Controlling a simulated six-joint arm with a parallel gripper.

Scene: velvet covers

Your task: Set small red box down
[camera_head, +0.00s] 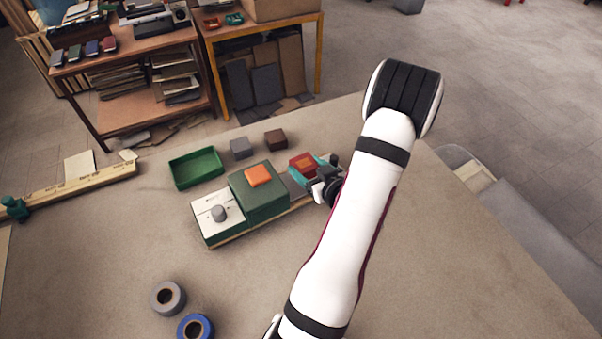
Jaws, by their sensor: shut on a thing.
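The small red box (304,161) is right of the green block, at the end of my gripper (308,171). Teal parts show on both sides of the red box. My gripper comes in from the right and is shut on the red box. Whether the red box touches a surface below cannot be told, because the gripper and the green block hide its underside.
A green block (268,204) with an orange piece (258,175) on top stands beside a white-topped unit with a grey knob (219,213). Behind are an open green tray (180,183), a grey cube (240,148) and a brown cube (275,139). Tape rolls (154,310) lie front left.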

